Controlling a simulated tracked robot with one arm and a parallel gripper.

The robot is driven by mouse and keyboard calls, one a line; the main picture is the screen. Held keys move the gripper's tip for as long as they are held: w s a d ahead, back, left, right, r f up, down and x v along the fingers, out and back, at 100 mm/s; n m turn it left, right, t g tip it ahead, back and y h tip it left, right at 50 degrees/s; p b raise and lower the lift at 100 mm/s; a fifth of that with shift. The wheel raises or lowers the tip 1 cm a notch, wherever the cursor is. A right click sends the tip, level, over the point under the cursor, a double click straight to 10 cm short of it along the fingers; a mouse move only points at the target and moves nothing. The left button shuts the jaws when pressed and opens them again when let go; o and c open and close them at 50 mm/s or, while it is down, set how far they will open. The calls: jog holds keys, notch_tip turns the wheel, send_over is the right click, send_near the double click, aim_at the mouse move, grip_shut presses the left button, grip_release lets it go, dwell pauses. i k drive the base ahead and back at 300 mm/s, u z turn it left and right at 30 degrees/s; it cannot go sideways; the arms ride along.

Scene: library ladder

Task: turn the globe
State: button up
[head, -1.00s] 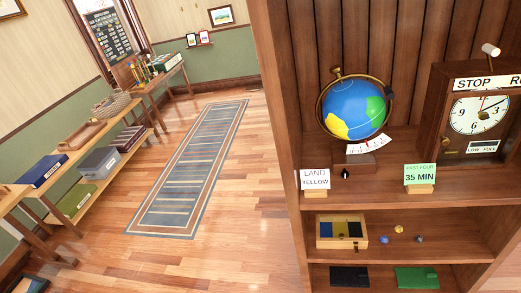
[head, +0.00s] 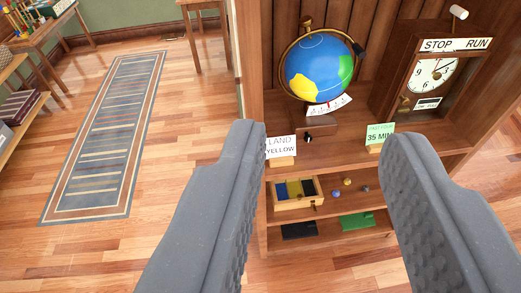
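The globe (head: 318,68) sits on the upper shelf of the wooden bookcase, in a brass ring on a wooden base. It is blue with a yellow patch at lower left and a green patch at right. A white scale (head: 329,106) with red and black marks is below it, and a dark knob (head: 308,137) is on the base front. A card (head: 281,146) reading "LAND YELLOW" stands in front, at left. My gripper (head: 318,150) is open, its two grey fingers wide apart and empty, in front of the shelf and nearer the camera than the globe.
A clock (head: 433,75) marked STOP and RUN stands right of the globe. A green card (head: 379,136) reading "35 MIN" is at the shelf's front edge. Below are a box (head: 295,203) with coloured compartments and small balls. A striped rug (head: 110,130) lies on open floor at left.

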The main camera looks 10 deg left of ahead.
aim_at(319, 67)
jog(key=u, duration=0.1)
jog(key=i, duration=1)
jog(key=z, duration=0.1)
